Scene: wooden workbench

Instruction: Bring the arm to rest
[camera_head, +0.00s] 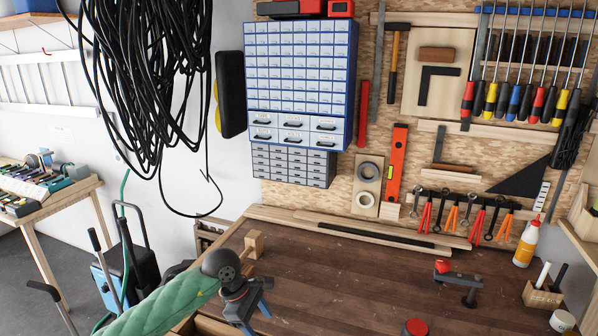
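My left arm, in a green quilted cover, comes in from the lower left of the head view. It ends in a dark round joint and my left gripper (262,304), which has dark and blue parts. The gripper is over the left front part of the wooden workbench (340,275). No object is clearly seen in it, and its finger gap cannot be made out at this angle. My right arm and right gripper are not in view.
A small wooden block (254,246) stands near the bench's left edge. A red and dark tool (460,279), a glue bottle (526,243) and a wooden holder (541,296) are at right. A red round object (415,327) is at the front. The bench middle is clear.

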